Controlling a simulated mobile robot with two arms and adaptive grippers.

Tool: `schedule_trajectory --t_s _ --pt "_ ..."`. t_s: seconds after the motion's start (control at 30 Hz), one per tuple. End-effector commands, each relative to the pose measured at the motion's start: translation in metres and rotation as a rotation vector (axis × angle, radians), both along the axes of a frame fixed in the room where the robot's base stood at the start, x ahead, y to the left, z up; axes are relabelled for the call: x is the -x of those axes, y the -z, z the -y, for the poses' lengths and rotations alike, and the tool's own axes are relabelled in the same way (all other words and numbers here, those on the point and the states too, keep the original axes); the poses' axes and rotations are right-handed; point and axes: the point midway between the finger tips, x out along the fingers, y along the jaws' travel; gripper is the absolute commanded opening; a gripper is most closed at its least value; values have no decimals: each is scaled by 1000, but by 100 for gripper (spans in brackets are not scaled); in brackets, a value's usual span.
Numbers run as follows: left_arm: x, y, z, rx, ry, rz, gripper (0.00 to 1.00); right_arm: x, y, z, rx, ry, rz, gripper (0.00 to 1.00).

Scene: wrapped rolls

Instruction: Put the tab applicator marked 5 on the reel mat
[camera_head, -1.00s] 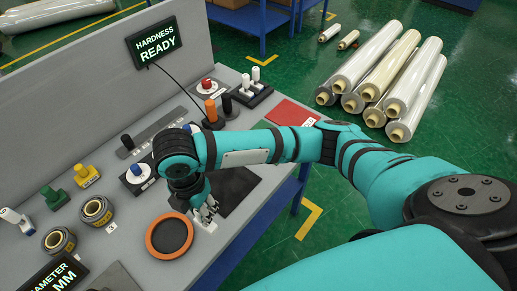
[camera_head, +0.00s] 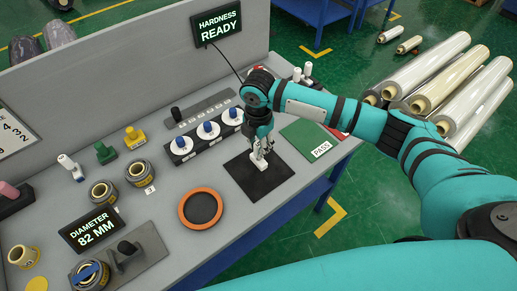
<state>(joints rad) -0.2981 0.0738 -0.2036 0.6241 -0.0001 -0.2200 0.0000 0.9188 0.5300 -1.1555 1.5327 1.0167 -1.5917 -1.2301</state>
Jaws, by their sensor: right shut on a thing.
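My right gripper (camera_head: 262,151) points down over the black square mat (camera_head: 246,187), which looks like the reel mat. It is shut on a small white thing (camera_head: 261,164), likely the tab applicator. The fingers hide most of it, and no number can be read on it. It is low over the mat's upper middle; I cannot tell whether it touches. The rest of the mat is bare. My left gripper is not in view.
An orange-rimmed round dish (camera_head: 184,220) lies left of the mat. A dark block with blue-topped white knobs (camera_head: 208,131) stands behind, and a green PASS card (camera_head: 303,141) lies to the right. Reels (camera_head: 104,194) and small coloured tools (camera_head: 134,137) stand at left.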

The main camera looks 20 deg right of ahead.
Motion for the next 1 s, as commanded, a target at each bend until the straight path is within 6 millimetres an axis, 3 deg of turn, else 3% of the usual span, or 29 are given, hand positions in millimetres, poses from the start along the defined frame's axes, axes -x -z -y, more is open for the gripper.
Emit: schedule_trajectory --t_s 0.23,0.6,0.63,0.7,0.8,1.0 --pt "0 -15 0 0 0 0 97 1 28 0 1 0 -2 0" --pt "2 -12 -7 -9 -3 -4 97 1 34 0 2 -1 -1 0" --pt "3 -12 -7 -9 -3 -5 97 2 34 0 2 -1 -1 31" --pt "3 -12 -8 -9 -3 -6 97 2 34 0 2 -1 -1 40" --pt "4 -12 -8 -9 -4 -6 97 2 34 0 2 -1 -1 51" --pt "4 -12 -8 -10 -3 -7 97 2 34 0 2 -1 -1 51"
